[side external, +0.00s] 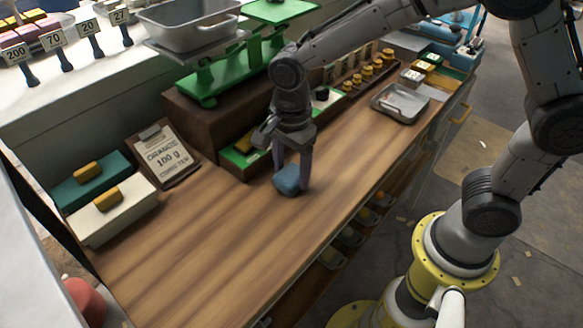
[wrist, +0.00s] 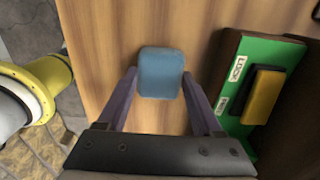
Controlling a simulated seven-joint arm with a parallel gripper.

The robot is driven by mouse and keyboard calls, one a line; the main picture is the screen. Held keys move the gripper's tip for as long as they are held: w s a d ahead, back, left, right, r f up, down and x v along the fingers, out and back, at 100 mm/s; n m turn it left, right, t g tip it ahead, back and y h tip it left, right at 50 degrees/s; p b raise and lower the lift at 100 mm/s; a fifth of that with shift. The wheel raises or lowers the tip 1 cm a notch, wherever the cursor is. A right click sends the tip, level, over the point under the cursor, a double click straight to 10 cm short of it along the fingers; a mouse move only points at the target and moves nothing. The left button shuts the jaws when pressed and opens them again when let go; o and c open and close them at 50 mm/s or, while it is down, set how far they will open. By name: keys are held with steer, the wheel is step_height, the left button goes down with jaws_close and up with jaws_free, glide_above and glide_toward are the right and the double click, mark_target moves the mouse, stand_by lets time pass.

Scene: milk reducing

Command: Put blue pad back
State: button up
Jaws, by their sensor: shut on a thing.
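The blue pad (side external: 287,181) is a small rounded block low over the wooden counter, in front of the green-lined tray (side external: 240,161). My gripper (side external: 292,172) points down with its fingers on either side of the pad, shut on it. In the wrist view the pad (wrist: 161,72) sits between the two fingertips. I cannot tell whether its underside touches the counter. The green-lined tray (wrist: 232,75) is to the right in the wrist view, with a yellow block on a dark base (wrist: 262,97) in it.
Teal (side external: 92,186) and cream (side external: 112,213) lidded boxes stand at the left. A green scale (side external: 215,80) is behind, and a metal tray (side external: 400,103) lies at the right. The counter's front left is clear.

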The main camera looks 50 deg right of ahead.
mark_target(291, 173)
steer(key=shift+f, duration=0.1)
steer(key=o, duration=1.3)
step_height(291, 173, up, 11)
steer(key=shift+s+d+r+n+t, duration=0.25)
steer(key=shift+s+d+n+t, duration=0.7)
steer(key=shift+s+d+n, duration=1.5)
steer(key=shift+s+d+r+n+t, duration=0.3)
steer(key=shift+s+d+n+t, duration=0.95)
steer(key=shift+s+n, duration=2.1)
steer(key=shift+s+d+r+n+t, duration=0.25)
steer(key=shift+s+d+n+t, duration=0.35)
steer(key=shift+s+d+n, duration=2.25)
steer(key=shift+w+a+n, duration=0.3)
steer(key=shift+a+n, duration=0.05)
steer(key=shift+a, duration=0.15)
